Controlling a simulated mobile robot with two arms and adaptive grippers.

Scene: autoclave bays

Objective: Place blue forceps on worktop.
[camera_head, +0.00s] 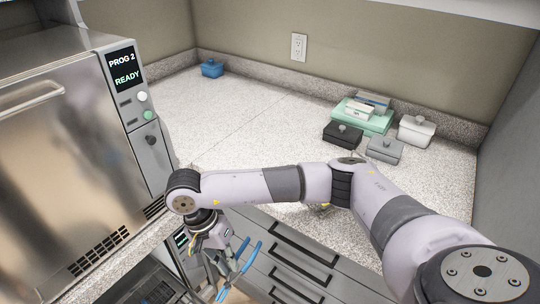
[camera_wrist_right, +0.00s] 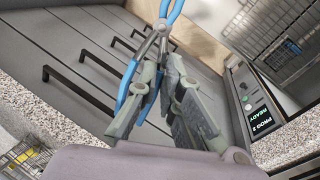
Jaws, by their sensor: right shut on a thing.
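The blue forceps (camera_head: 246,256) hang at my right gripper (camera_head: 219,246), low in front of the drawer fronts in the head view. In the right wrist view the right gripper (camera_wrist_right: 163,80) is shut on the forceps (camera_wrist_right: 130,80), whose blue arms cross at a metal joint near the fingertips. The speckled worktop (camera_head: 255,115) lies behind and above the gripper in the head view, and the forceps are off its front edge. My left gripper is in neither view.
A steel autoclave (camera_head: 70,150) reading PROG 2 READY stands at left. On the worktop are a blue box (camera_head: 212,68), a black box (camera_head: 342,133), a grey box (camera_head: 384,149), a white box (camera_head: 416,131) and a green tray (camera_head: 375,125) with packs. The worktop's left and middle are clear.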

